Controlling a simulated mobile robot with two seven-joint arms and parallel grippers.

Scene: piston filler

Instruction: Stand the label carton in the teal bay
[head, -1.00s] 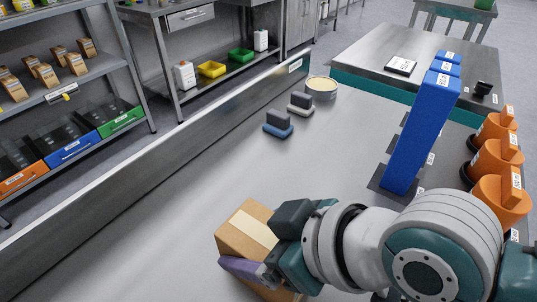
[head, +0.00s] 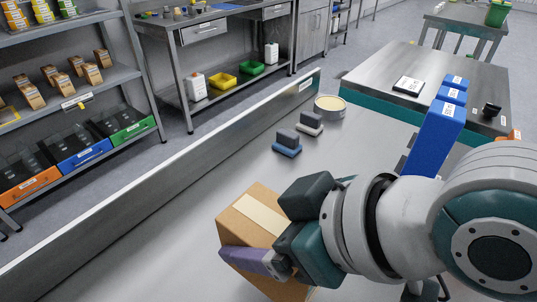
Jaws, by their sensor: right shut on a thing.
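A brown cardboard carton (head: 246,228) with a pale tape strip is at the lower middle of the head view, tilted in the picture. My right gripper (head: 275,232) is shut on it, one finger pad on its upper side and a purple-grey finger across its near face. The gripper and arm hide the carton's right part, and I cannot tell whether its base touches the bench. I cannot make out a label on it. No teal bay can be told for sure; a teal edge (head: 378,99) runs along the table at the back right. My left gripper is not in view.
Blue upright boxes (head: 432,138) stand on the right behind my arm. Two dark-handled blocks (head: 287,141) and a round tin (head: 330,105) stand farther back on the steel bench. A raised metal edge (head: 160,180) bounds the bench on the left. The bench left of the carton is clear.

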